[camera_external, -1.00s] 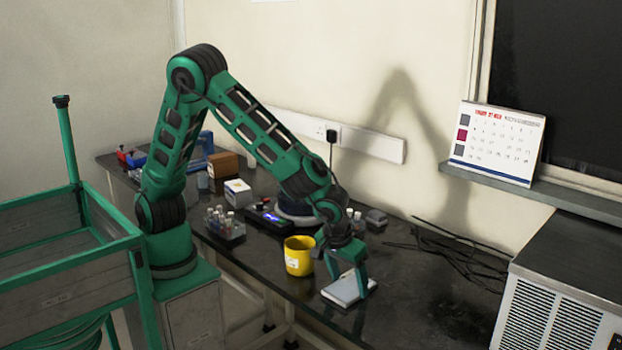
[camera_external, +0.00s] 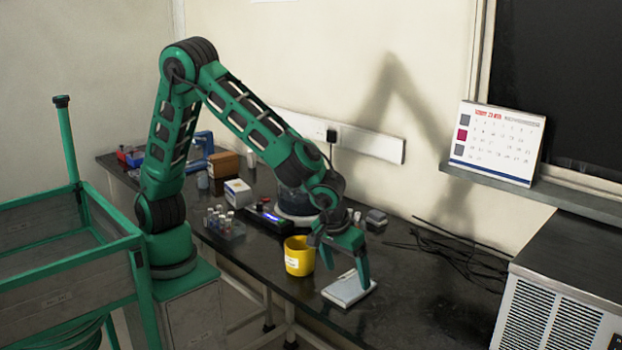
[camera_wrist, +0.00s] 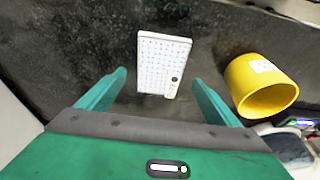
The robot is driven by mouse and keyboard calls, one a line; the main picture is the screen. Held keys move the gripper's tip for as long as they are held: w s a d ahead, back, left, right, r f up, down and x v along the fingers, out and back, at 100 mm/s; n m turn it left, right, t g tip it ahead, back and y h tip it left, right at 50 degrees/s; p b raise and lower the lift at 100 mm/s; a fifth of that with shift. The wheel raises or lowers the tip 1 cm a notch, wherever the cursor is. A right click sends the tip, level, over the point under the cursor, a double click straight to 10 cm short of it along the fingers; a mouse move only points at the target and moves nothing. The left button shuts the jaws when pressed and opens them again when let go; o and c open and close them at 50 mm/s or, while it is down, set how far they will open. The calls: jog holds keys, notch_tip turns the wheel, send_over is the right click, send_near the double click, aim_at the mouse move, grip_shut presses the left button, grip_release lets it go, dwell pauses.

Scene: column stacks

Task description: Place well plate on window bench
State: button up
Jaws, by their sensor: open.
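The well plate (camera_external: 347,291) is a flat white plate lying on the dark bench top (camera_external: 400,320), close to its front edge. In the wrist view the plate (camera_wrist: 164,62) shows a grid of small marks and a dark round spot. My gripper (camera_external: 346,266) is open, just above and behind the plate in the external view. In the wrist view my gripper's green fingers (camera_wrist: 160,78) stand wide apart, with the plate beyond and between their tips. Nothing is held.
A yellow cup (camera_external: 299,256) stands left of the plate, close to my gripper. A rack of vials (camera_external: 222,222), a small box (camera_external: 238,193) and dark cables (camera_external: 455,250) are also on the bench. A calendar (camera_external: 499,143) stands on the sill. Bench right of the plate is clear.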

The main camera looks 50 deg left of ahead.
jog(key=v, duration=0.7)
jog(key=w+a+r+m+g, duration=0.1)
jog(key=a+r+m, duration=0.1)
jog(key=a, duration=0.8)
jog(key=w+a+r+m+g, duration=0.1)
jog(key=a+r+g, duration=0.15)
jog(key=a, duration=0.85)
jog(key=s+a+m, duration=0.3)
jog(key=s+a, duration=0.6)
jog(key=a, duration=0.5)
jog(key=shift+s+a+f, duration=0.3)
jog(key=shift+a+f, duration=0.05)
jog(key=shift+f, duration=0.15)
jog(key=shift+w, duration=0.1)
